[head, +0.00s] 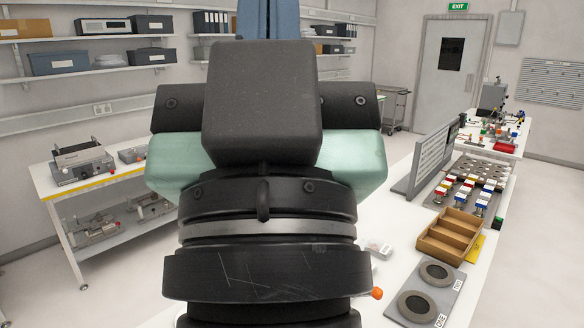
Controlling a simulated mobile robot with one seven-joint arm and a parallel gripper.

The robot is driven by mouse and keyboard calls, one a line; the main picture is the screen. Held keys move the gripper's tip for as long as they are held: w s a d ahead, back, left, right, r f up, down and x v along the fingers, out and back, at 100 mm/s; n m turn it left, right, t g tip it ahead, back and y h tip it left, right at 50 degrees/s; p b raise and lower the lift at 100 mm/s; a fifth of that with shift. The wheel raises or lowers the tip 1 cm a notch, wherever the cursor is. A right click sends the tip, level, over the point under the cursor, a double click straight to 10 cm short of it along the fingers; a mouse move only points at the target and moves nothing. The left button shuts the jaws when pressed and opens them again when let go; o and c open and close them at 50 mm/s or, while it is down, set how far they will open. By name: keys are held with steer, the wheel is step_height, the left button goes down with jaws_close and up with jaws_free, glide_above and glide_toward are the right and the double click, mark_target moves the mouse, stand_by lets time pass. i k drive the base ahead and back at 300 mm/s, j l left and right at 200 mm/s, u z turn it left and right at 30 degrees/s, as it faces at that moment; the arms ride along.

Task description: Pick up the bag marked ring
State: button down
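A small clear, pale thing that may be a bag (378,249) lies on the white bench just right of my arm, partly hidden by it. Any marking on it is too small to read, so I cannot tell whether it is the bag marked ring. No other bag is clearly visible. My black and teal arm fills the middle of the head view and hides much of the bench. The fingers of my gripper do not show.
On the right bench are an open wooden tray (427,243), a grey plate with two dark discs (447,297), rows of coloured blocks (466,191) and an upright grey panel (416,165). An orange knob (377,293) shows beside my arm. A side table (55,190) stands left, with floor between.

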mark_target(378, 249)
steer(key=l, duration=0.6)
steer(key=i+l+z, duration=0.45)
steer(key=i+l, duration=0.85)
